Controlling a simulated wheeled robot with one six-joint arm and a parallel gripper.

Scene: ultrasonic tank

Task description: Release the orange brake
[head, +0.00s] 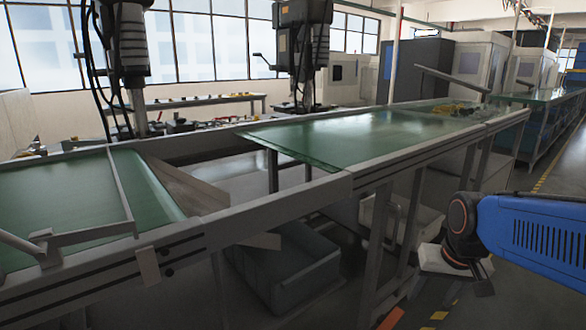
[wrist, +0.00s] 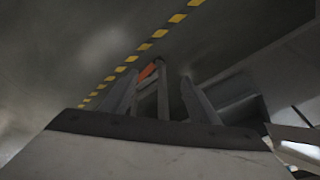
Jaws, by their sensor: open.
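An orange piece (head: 391,318), which may be the brake, shows low at the bottom edge of the head view, under the workbench line; its shape is cut off. In the wrist view an orange piece (wrist: 148,70) appears between the fingers, partly hidden behind grey bars. My gripper (head: 482,280) hangs at the right, beside the bench and above the floor, to the right of the orange piece and higher in the picture. In the wrist view my gripper (wrist: 158,82) has its two fingers apart with nothing held. The orange piece looks beyond the fingertips, with no visible contact.
A long bench with green tops (head: 350,140) runs across the head view, its legs close to my arm. A grey bin (head: 285,262) sits beneath it. Yellow-black floor tape (wrist: 145,46) crosses the wrist view. Open aisle floor lies at the right.

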